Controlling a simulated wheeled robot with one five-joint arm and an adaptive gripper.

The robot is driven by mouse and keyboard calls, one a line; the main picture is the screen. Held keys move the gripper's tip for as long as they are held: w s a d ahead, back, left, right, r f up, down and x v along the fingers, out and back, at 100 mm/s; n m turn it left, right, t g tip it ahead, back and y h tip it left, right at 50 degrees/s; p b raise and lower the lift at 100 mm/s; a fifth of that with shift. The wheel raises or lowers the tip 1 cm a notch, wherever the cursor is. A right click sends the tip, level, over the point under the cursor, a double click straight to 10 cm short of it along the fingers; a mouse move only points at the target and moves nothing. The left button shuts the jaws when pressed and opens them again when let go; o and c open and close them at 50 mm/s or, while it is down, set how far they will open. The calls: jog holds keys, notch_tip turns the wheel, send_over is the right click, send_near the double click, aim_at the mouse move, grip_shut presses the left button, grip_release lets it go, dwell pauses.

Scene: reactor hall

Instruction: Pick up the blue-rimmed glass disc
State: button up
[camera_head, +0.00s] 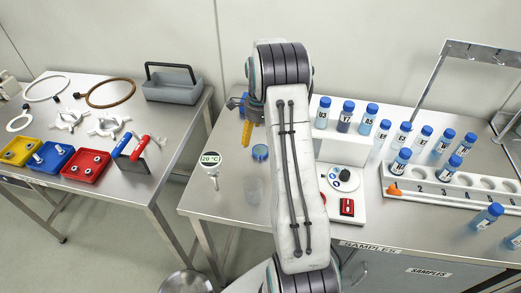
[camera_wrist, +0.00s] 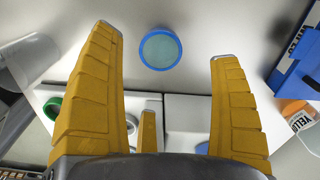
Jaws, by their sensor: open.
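The blue-rimmed glass disc (camera_wrist: 160,48) lies flat on the steel table, with a pale greenish middle. In the wrist view it shows between and just beyond the tips of my yellow fingers, touching neither. My gripper (camera_wrist: 164,46) is open and empty. In the head view only part of my gripper (camera_head: 246,133) shows, above and to the left of the disc; my arm hides the rest.
A white device with a red switch (camera_head: 346,207) and a white rack of blue-capped vials (camera_head: 347,113) are to the right.

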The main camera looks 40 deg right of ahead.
aim_at(259, 150)
jog(key=shift+a+f+p, duration=0.1)
jog(key=shift+f+p, duration=1.1)
jog(key=shift+f, duration=2.4)
jog(key=shift+c, duration=0.2)
jog(key=c, duration=1.3)
jog(key=shift+r, duration=0.15)
